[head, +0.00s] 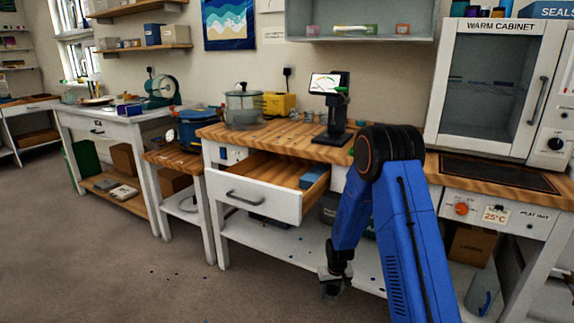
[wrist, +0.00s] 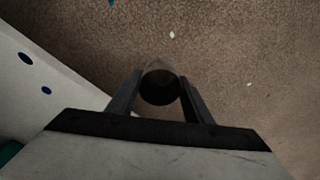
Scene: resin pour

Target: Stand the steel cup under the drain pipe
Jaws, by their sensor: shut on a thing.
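My gripper (head: 335,283) is low in the head view, in front of the lower shelf of the bench. In the wrist view its two fingers (wrist: 160,98) are shut on a round, dark, hollow-looking cup (wrist: 160,84), seen from above. It looks like the steel cup; in the head view I cannot make it out clearly.
An open drawer (head: 252,203) sticks out of the bench, with a blue box (head: 312,177) inside. The white lower shelf (head: 285,246) lies behind my gripper; its edge also shows in the wrist view (wrist: 45,85). The floor (head: 120,270) at left is largely clear.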

